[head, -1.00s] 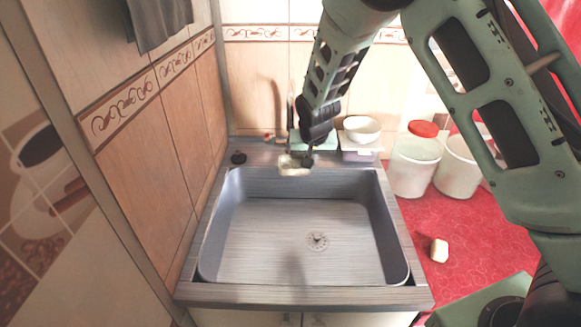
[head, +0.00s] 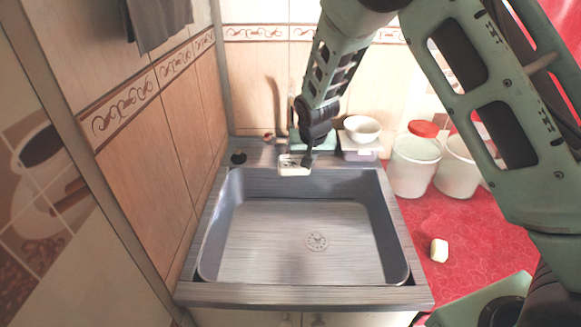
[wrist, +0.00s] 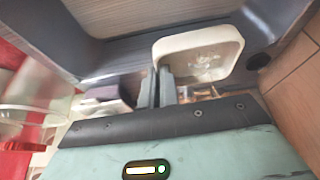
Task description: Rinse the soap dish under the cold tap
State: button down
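The soap dish (head: 294,170), a small off-white rectangular dish with a raised rim, is over the back edge of the grey sink (head: 222,292). In the wrist view the dish (wrist: 238,47) shows its hollow with pale marks inside; I cannot tell if they are water or soap. My gripper (head: 305,161) is at the dish's right side. Its dark fingers (wrist: 157,84) look shut on the rim in the wrist view. The tap is mostly hidden behind my arm and the dish; a small red part (head: 268,137) shows behind the sink. I see no clear water stream.
A white bowl (head: 362,129) sits on a pale box (head: 361,153) right of my gripper. A red-lidded tub (head: 414,165) and another tub stand further right. A cream soap bar (head: 439,250) lies on the red oilcloth (head: 475,240). A tiled wall closes the left; the basin is empty.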

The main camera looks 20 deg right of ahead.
jog(key=shift+s, duration=0.15)
jog(key=s+a, duration=0.1)
jog(key=s, duration=0.6)
jog(key=shift+s+a+p, duration=0.2)
jog(key=shift+s+p, duration=0.1)
dwell(0.4)
dwell(0.9)
jog(key=s+a+r+p, duration=0.1)
jog(key=s+r+p, duration=0.3)
jog(key=s, duration=0.1)
dwell(0.7)
dwell(0.6)
